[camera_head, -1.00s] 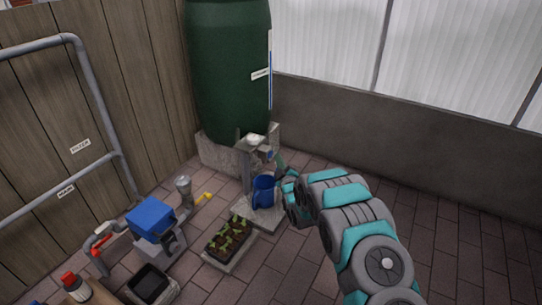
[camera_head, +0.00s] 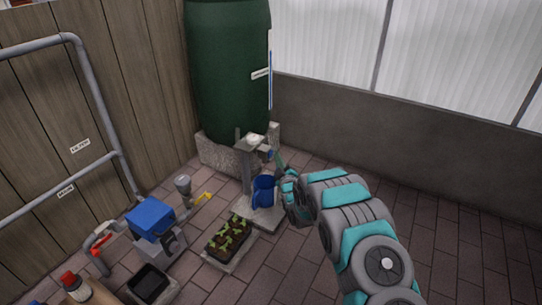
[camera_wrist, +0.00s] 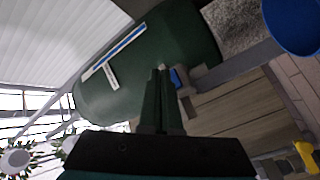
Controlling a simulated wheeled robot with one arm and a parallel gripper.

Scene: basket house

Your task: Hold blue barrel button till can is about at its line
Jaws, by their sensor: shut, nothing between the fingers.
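The blue can (camera_head: 263,190) stands on a pale slab under a grey post with a small white-topped head. The post also shows in the wrist view, with part of the blue can (camera_wrist: 292,24) at the top right. The blue button (camera_wrist: 179,78) is on the post's head. My gripper (camera_head: 279,158) is shut and empty beside that head, just right of the can's top. In the wrist view my fingertips (camera_wrist: 162,70) are close to the button; I cannot tell whether they touch it. The can's line and water level cannot be made out.
The green barrel (camera_head: 225,70) stands behind on a concrete block, with a blue-and-white level strip (camera_head: 270,82). A planter (camera_head: 229,238), a blue-lidded box (camera_head: 151,219), a black tray (camera_head: 148,283) and grey pipes (camera_head: 95,95) are to the left. The paving at right is clear.

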